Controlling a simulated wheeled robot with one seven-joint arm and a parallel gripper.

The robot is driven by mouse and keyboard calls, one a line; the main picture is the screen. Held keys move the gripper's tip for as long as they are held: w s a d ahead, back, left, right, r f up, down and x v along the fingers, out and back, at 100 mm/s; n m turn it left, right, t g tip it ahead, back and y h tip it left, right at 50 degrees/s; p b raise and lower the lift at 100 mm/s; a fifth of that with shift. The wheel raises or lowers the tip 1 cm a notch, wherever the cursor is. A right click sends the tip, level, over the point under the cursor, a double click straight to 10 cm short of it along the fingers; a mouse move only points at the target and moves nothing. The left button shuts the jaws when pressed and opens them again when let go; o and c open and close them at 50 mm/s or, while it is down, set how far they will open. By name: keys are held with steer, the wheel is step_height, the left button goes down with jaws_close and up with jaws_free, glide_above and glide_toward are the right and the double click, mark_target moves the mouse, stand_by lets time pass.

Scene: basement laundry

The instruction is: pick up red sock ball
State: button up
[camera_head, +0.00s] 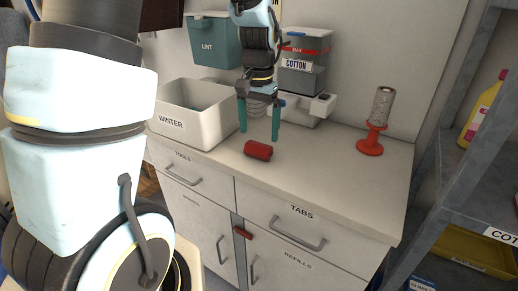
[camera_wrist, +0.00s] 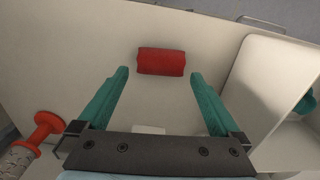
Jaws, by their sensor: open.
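The red sock ball (camera_head: 258,150) lies on the counter top near its front edge. It is a short red roll. In the wrist view the red sock ball (camera_wrist: 161,61) lies just beyond the fingertips, roughly centred between them. My gripper (camera_head: 259,137) points down with two green fingers, above and slightly behind the sock ball. In the wrist view my gripper (camera_wrist: 160,72) is open with nothing between its fingers.
A white bin labelled WINTER (camera_head: 196,112) stands left of the gripper. A COTTON dispenser (camera_head: 304,78) stands behind it. A red stand with a roll (camera_head: 371,141) is at the right. Counter (camera_head: 320,157) between is clear. A grey shelf (camera_head: 452,195) stands far right.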

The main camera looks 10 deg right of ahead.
mark_target(259, 143)
steer(key=shift+w+f+p, duration=0.2)
steer(key=shift+f+p, duration=0.65)
steer(key=shift+f, duration=2.05)
steer(key=shift+c, duration=0.4)
